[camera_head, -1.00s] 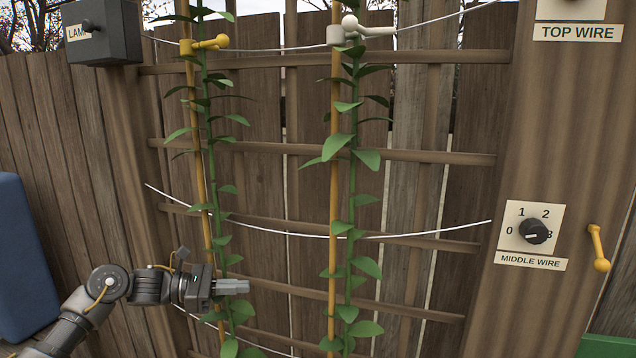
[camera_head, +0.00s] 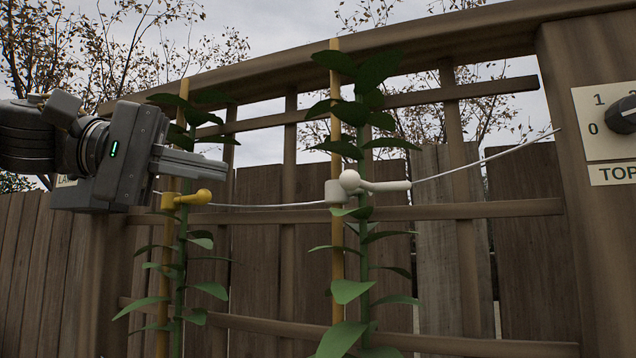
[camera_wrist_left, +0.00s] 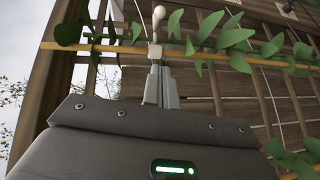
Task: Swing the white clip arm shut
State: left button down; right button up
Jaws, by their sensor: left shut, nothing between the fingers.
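The white clip (camera_head: 336,190) sits on the right-hand cane in the head view. Its white arm (camera_head: 388,186) sticks out to the right from a round knob, alongside the top wire. The clip also shows in the left wrist view (camera_wrist_left: 155,50), just beyond my fingertips. My left gripper (camera_head: 225,168) is shut and empty. In the head view its fingers point right, left of the white clip and above the yellow clip (camera_head: 170,201) on the left-hand cane. The left wrist view shows its closed fingers (camera_wrist_left: 160,75) too. My right gripper is out of view.
Leafy stems (camera_head: 362,255) climb beside both canes. The wooden trellis rail (camera_head: 470,211) and fence stand behind. A wooden post (camera_head: 600,240) with a dial panel (camera_head: 610,150) is at the right. The top wire (camera_head: 490,158) runs on to that post.

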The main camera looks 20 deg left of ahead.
pick_arm(q)
jog(key=shift+s+r, duration=0.6)
jog(key=shift+s, duration=0.05)
jog(key=shift+d, duration=0.1)
jog(key=s+d+p+x, duration=0.1)
jog(key=s+p+x, duration=0.1)
jog(key=x, duration=1)
jog(key=shift+d+f+p, duration=0.2)
jog(key=shift+d+p, duration=0.25)
jog(key=shift+p, duration=0.3)
